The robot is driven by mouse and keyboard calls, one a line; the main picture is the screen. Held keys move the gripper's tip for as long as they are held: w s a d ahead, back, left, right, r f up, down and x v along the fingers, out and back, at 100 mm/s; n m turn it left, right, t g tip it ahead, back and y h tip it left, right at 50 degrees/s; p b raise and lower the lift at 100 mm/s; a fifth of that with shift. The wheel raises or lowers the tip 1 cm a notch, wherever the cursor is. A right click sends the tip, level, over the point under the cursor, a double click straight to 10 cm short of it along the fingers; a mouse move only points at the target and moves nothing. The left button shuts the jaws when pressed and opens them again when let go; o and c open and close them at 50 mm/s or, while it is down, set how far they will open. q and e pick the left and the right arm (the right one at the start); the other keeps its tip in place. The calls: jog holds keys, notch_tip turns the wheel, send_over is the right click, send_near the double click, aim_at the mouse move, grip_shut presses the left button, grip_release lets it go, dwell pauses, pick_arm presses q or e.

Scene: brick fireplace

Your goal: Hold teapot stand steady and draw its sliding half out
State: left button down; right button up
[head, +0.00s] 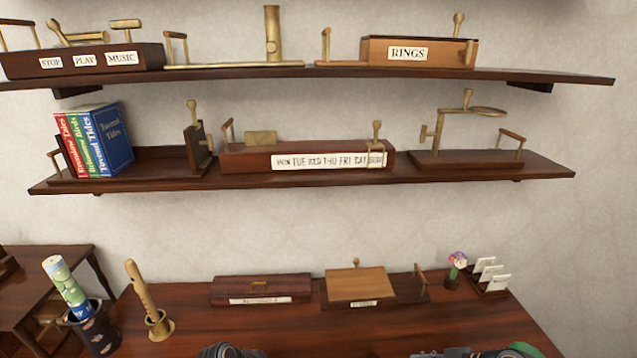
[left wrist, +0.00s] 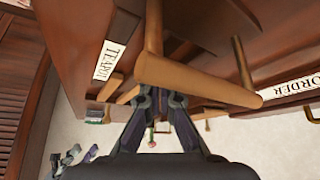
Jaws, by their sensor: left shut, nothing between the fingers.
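In the left wrist view a reddish-brown wooden piece bears a label that reads TEAPOT, which I take as the teapot stand (left wrist: 82,30). A light wooden bar handle (left wrist: 215,85) on posts crosses in front of my left gripper (left wrist: 157,97). The gripper is shut and empty, its fingertips partly hidden by the bar. In the head view a box with a light wooden top (head: 358,282), a small label and a handle at its right may be the same stand; its label is too small to read. No fingers of my right gripper show.
A darker labelled box (head: 262,287) stands left of it on the table (head: 255,328). A flute on a stand (head: 143,290), a pot with rolled papers (head: 98,333) and a card holder (head: 487,283) flank them. Two shelves (head: 320,183) hang above. The table front is mostly clear.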

pick_arm(q)
notch_tip(320, 180, up, 5)
jog(key=p, duration=0.4)
jog(key=shift+w, duration=0.1)
jog(key=shift+f, duration=0.15)
